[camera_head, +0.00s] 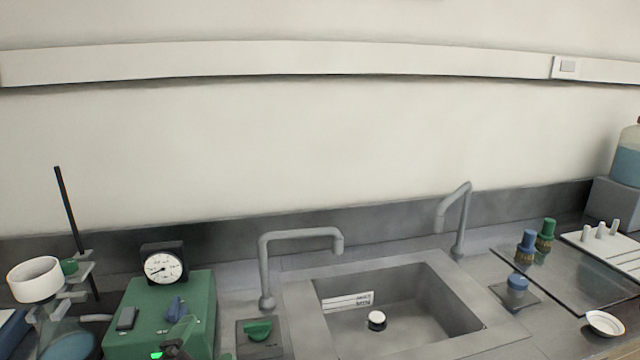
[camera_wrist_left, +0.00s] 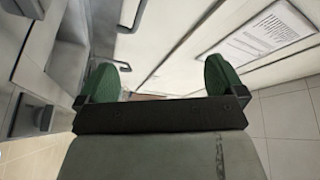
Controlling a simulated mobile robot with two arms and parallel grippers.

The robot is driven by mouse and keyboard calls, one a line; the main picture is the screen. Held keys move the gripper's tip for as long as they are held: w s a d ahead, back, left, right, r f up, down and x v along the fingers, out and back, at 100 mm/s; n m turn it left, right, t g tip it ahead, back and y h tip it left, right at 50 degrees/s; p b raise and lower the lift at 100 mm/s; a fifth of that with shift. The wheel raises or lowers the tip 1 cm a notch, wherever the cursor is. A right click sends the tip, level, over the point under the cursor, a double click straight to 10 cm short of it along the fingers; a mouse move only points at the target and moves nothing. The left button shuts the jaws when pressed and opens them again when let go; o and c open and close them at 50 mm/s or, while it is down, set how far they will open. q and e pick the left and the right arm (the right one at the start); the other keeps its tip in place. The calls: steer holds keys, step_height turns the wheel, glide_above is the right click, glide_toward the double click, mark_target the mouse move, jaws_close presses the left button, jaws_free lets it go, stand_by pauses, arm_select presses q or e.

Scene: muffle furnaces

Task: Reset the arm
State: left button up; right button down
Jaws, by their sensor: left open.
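My left gripper (camera_wrist_left: 162,80) shows in the left wrist view with its two green fingers wide apart and nothing between them. Beyond it are pale cabinet-like panels and a tiled floor. My right gripper is in neither view.
A sink (camera_head: 400,305) with two grey taps is set in the bench. A funnel stand (camera_head: 62,210) is at the left. A printed sheet (camera_wrist_left: 268,35) is on a panel.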

arm_select(q)
steer(key=s+a+f+n+g+y, duration=0.35)
steer(key=s+f+n+g, duration=0.45)
steer(key=s+f, duration=0.3)
steer(key=s+d+f+n+g, duration=0.2)
steer(key=s+f+n+g, duration=0.5)
steer(key=s, duration=0.8)
step_height(320, 180, down, 28)
steer(key=m+g+b, duration=0.2)
steer(key=m+b, duration=0.1)
steer(key=s+a+f+g+b, duration=0.1)
steer(key=s+a+f, duration=0.2)
steer(key=s+f, duration=1.3)
step_height(320, 180, down, 4)
steer(key=shift+s+a+f+b, duration=0.15)
steer(key=shift+s+b, duration=0.1)
steer(key=shift+b, duration=0.15)
